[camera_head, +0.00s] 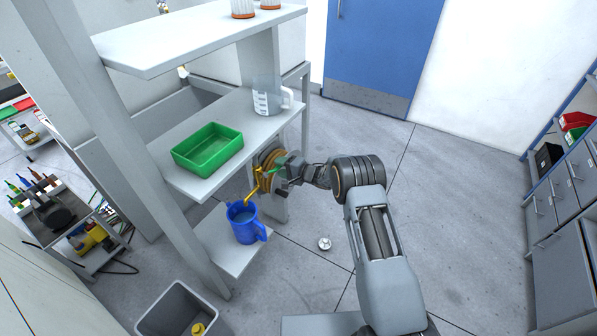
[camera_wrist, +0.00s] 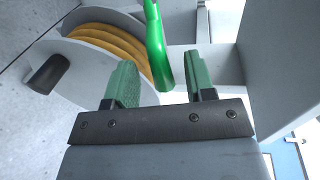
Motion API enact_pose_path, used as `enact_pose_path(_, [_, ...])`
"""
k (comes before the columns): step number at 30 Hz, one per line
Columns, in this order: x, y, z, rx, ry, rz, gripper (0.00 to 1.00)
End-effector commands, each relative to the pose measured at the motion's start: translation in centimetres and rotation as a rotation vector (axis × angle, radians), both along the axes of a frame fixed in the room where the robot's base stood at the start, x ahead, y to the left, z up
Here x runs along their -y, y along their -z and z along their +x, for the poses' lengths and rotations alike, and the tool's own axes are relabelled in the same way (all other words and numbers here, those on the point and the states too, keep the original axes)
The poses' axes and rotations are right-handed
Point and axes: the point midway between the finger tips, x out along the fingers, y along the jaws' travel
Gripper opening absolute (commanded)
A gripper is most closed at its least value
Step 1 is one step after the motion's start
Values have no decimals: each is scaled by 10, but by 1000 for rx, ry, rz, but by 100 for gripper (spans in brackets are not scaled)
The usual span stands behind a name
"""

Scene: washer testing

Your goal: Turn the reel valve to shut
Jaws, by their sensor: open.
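The hose reel (camera_head: 268,172) with a yellow hose is mounted at the side of the shelf unit; it also shows in the wrist view (camera_wrist: 100,48), with a dark knob at its left. A bright green lever (camera_wrist: 157,45), which looks like the reel valve handle, hangs down from the top of the wrist view. My gripper (camera_wrist: 161,62) is open, with one green-padded finger on each side of the lever. Gaps show between the lever and both fingers. In the head view my gripper (camera_head: 281,167) is close beside the reel, and the valve is mostly hidden there.
A green tray (camera_head: 207,149) and a clear measuring jug (camera_head: 268,96) stand on the middle shelf. A shelf post is close to the right finger. The floor on the right is mostly clear.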

Motion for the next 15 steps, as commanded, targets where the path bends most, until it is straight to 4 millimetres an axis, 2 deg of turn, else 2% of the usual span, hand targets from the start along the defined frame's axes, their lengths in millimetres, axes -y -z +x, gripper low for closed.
enact_pose_path(1, [11, -3, -5, -1, 4, -1, 50])
enact_pose_path(6, [40, -10, -25, 0, 4, 0, 50])
enact_pose_path(15, [77, -18, -50, -1, 2, 0, 50])
